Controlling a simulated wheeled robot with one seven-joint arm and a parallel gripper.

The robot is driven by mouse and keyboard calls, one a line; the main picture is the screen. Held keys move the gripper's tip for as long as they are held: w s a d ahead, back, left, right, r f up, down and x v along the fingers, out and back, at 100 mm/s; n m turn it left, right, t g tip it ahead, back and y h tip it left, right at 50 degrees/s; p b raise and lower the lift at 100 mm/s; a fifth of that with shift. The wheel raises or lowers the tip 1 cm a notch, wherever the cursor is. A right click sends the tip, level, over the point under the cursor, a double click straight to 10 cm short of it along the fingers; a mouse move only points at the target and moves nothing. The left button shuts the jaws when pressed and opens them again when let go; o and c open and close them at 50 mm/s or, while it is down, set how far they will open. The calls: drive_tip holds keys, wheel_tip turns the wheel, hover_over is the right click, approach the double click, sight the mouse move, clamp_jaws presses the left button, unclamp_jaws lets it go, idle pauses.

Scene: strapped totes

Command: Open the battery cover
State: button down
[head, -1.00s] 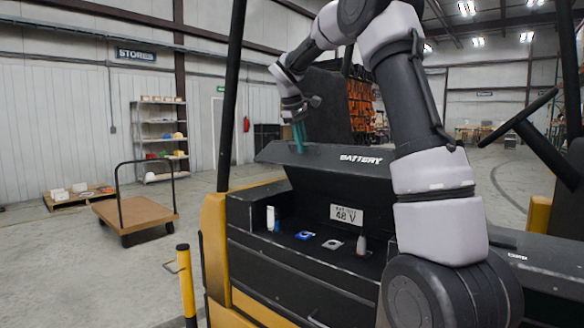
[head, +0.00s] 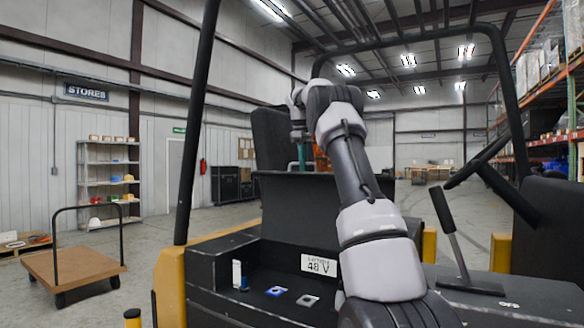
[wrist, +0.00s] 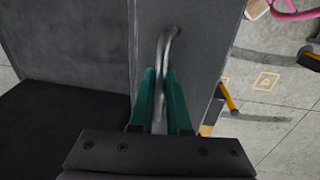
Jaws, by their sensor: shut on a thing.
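The battery cover (head: 285,205) is a black panel, raised and standing nearly upright at the back of the open battery compartment (head: 225,262). My gripper (head: 302,152) is at the cover's top edge in the head view, with its teal fingers partly seen. In the wrist view, my gripper (wrist: 160,95) is shut on a bent metal handle (wrist: 170,42) on the grey face of the cover (wrist: 190,70). The handle's lower part is hidden between the fingers.
In the compartment are a "48 V" label (head: 320,264), a white item (head: 237,273), a blue piece (head: 276,291) and a grey piece (head: 307,300). A lever (head: 449,225) and steering wheel (head: 480,160) stand to the right. A cart (head: 75,268) is at left.

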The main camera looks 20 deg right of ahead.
drive_tip(key=shift+w+d, duration=0.3)
drive_tip(key=shift+d, duration=0.15)
drive_tip(key=c, duration=0.9)
unclamp_jaws()
drive_tip(key=shift+r, duration=0.1)
drive_tip(key=r, duration=0.6)
drive_tip(key=shift+s+a, duration=0.2)
drive_tip(key=shift+s, duration=0.1)
drive_tip(key=shift+a+r, duration=0.25)
drive_tip(key=shift+r, duration=0.45)
